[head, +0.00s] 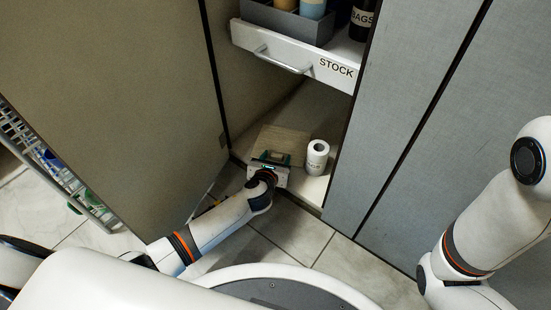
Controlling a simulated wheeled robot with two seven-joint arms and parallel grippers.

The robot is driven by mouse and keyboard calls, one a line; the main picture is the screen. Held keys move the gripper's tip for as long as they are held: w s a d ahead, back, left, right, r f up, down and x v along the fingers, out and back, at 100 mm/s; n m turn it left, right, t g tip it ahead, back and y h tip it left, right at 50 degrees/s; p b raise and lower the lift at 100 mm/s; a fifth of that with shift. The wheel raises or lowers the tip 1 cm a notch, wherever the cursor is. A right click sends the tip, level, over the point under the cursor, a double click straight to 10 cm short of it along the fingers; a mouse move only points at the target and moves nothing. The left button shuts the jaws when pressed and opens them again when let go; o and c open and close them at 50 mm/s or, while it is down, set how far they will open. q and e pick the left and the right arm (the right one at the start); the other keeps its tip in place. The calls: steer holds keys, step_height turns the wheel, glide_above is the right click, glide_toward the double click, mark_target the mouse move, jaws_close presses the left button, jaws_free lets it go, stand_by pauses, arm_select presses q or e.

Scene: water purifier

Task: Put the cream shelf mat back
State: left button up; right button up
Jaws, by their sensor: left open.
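The cream shelf mat (287,138) shows as a flat beige square inside the open lower compartment of the cabinet. It appears to lie on the compartment floor, left of a white roll. My left gripper (271,156) is open at the mat's near edge and hides part of it. I cannot tell whether the fingers touch the mat. My right arm comes in at the right, but its gripper is out of the picture.
A white paper roll (317,157) stands upright at the compartment's right side. Above, a drawer marked STOCK (290,53) is pulled out with containers in it. A large door panel (110,90) stands left; a wire rack (70,170) is farther left. Tiled floor (295,228) lies in front.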

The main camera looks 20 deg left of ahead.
arm_select(q)
steer(key=shift+r, duration=0.1)
steer(key=shift+s+r+p, duration=0.2)
steer(key=shift+r+p, duration=0.05)
steer(key=shift+p, duration=0.05)
steer(key=p+v, duration=0.7)
steer(key=v, duration=0.4)
steer(key=shift+s, duration=0.3)
steer(key=shift+d+r, duration=0.1)
